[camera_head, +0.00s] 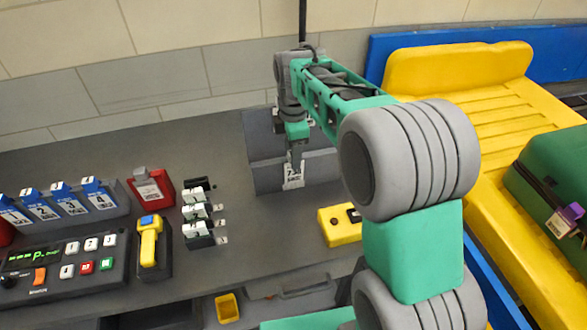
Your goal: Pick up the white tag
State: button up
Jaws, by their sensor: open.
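A white tag (293,177) with dark print shows at the front of a grey open-topped holder (265,177) near the middle of the desk. My gripper (296,158) points down over the holder, right at the upper part of this tag. It is open; the fingers are small in the picture, and I cannot tell whether they are around the tag or touch it. The gripper hides part of the tag's upper edge and the holder behind it.
Left stand blue-topped numbered tags (97,194), a red-backed tag stand (152,188), a yellow scanner (149,243) and a keypad (62,262). A small black rack (198,239) holds white pieces. A yellow device (340,226) lies right of the holder. A green suitcase (550,195) is far right.

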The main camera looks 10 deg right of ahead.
jog(key=f, duration=0.4)
jog(key=shift+w+d+f+p, duration=0.1)
jog(key=shift+w+d+p, duration=0.05)
jog(key=shift+w+p, duration=0.2)
jog(key=shift+c, duration=0.4)
grip_shut()
